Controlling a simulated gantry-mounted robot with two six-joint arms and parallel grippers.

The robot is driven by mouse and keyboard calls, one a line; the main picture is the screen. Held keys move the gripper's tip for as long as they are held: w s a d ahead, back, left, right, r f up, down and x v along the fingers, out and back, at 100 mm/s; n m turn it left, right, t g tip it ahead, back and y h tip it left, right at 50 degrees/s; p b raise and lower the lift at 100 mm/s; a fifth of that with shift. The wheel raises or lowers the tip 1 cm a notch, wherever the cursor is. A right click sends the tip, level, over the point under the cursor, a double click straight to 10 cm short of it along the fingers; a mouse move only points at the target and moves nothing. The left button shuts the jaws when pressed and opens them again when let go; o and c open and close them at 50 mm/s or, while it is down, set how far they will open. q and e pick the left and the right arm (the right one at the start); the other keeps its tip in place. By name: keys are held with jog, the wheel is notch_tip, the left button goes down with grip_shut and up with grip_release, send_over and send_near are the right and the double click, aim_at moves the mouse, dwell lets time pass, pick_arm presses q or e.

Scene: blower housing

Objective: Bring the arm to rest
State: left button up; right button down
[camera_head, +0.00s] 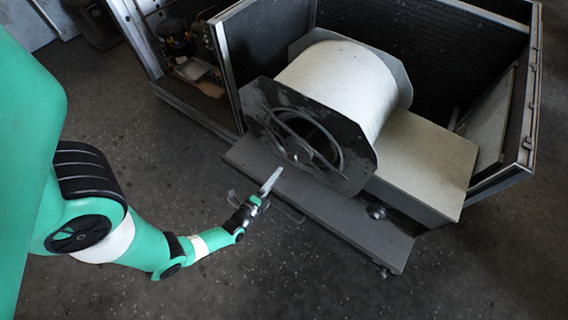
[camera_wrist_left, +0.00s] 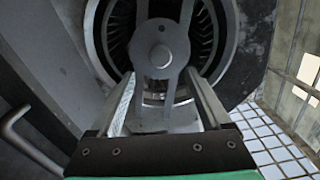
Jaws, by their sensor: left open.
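My left arm comes in from the left in the head view, bent low over the floor. Its left gripper (camera_head: 264,186) is just in front of the blower housing's face. The blower housing (camera_head: 335,85) is a pale drum between dark end plates, with a round opening and a spoked hub facing my gripper. In the left wrist view, the two fingers (camera_wrist_left: 162,88) are apart. The hub (camera_wrist_left: 160,55) and its bracket show beyond and between them. Nothing is seen held. I cannot tell whether the fingertips touch the bracket. My right gripper is not in view.
The housing stands in an open dark metal cabinet (camera_head: 440,40). A compartment of machine parts (camera_head: 190,60) is at the upper left. The floor (camera_head: 290,285) in front is clear.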

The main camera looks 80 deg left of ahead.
pick_arm(q)
jog(key=v, duration=0.3)
jog(key=shift+s+d, duration=0.15)
jog(key=shift+s, duration=0.1)
